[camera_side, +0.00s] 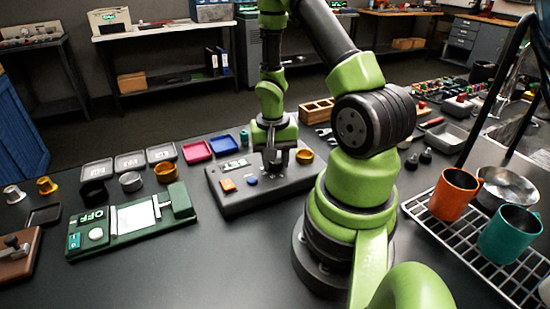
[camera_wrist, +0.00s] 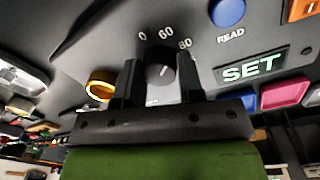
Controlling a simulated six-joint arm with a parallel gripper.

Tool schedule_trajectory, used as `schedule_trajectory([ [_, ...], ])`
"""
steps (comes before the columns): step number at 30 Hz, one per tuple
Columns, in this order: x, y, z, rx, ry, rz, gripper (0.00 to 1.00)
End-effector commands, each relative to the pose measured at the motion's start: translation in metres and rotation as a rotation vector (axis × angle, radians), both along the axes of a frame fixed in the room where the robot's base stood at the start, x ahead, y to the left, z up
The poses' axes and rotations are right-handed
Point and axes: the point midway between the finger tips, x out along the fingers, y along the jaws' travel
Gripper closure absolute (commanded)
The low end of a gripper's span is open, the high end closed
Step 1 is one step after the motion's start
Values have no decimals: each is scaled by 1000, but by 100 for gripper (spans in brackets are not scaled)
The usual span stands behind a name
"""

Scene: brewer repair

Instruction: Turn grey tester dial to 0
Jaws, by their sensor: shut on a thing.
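The grey tester (camera_side: 250,199) is a flat box on the black table, below my gripper (camera_side: 274,163) in the side view. In the wrist view its dark grey dial (camera_wrist: 161,73) sits between the two fingers of my gripper (camera_wrist: 159,80), which is shut on it. A small white mark shows on the dial, toward the side where 60 and 80 are printed. The 0 is printed further left. The tester also has a blue READ button (camera_wrist: 228,12) and a lit SET display (camera_wrist: 252,68). In the side view the fingers mostly hide the dial.
A brass cup (camera_side: 304,157) stands at the tester's right end, close to my gripper. A green tester (camera_side: 132,221) lies to the left. Blue and red trays (camera_side: 196,150) lie behind. A wire rack (camera_side: 470,246) with mugs stands at the right.

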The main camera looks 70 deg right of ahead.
Motion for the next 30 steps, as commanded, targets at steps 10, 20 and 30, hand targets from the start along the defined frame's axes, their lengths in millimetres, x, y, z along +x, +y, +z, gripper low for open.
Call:
schedule_trajectory([
  [10,0,0,1,-1,1,328,89],
  [20,0,0,1,-1,-1,631,89],
  [30,0,0,1,-1,-1,855,89],
])
